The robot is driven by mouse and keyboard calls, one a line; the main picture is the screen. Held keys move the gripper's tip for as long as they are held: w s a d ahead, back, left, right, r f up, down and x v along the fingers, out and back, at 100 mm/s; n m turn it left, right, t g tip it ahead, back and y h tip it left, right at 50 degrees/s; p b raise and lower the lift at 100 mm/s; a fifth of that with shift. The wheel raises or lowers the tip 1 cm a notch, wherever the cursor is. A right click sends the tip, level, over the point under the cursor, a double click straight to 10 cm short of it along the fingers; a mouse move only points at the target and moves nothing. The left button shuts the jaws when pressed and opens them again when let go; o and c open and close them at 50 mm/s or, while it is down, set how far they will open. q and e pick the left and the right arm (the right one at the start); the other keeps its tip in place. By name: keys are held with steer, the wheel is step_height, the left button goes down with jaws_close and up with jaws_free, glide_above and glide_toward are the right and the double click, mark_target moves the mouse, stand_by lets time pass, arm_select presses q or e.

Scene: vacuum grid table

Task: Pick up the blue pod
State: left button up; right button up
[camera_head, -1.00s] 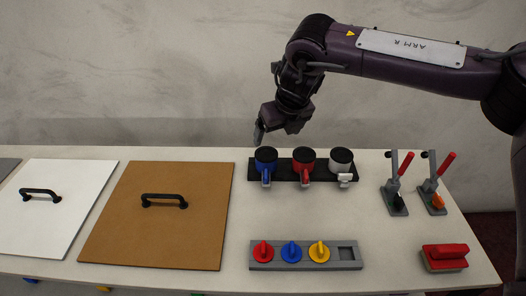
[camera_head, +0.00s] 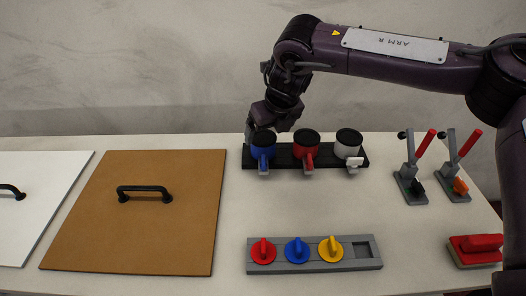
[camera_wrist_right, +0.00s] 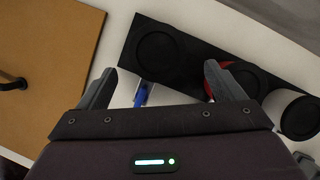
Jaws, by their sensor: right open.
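The blue pod (camera_head: 263,153) is a blue canister with a black lid and a blue handle at its front. It stands upright at the left end of a black rack (camera_head: 327,162), beside a red canister (camera_head: 306,149) and a white one (camera_head: 347,150). My right gripper (camera_head: 254,131) is open at the back left of the blue pod, close to its lid; I cannot tell whether it touches. In the right wrist view, the blue handle (camera_wrist_right: 141,94) shows between the open fingers (camera_wrist_right: 160,76), and black lids lie beyond. My left gripper is out of view.
A grey tray (camera_head: 362,265) holds red, blue and yellow knobbed discs, with one empty square slot. Two red-handled lever devices (camera_head: 415,165) and a red block (camera_head: 477,250) are at right. A brown panel (camera_head: 150,230) with a black handle lies at left. Table between rack and tray is clear.

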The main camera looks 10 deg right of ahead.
mark_target(265, 139)
steer(key=p+x, duration=0.1)
steer(key=x, duration=0.6)
steer(key=shift+s, duration=0.1)
steer(key=shift+r, duration=0.1)
steer(key=c, duration=1.1)
steer(key=shift+c, duration=0.8)
steer(key=shift+r, duration=0.15)
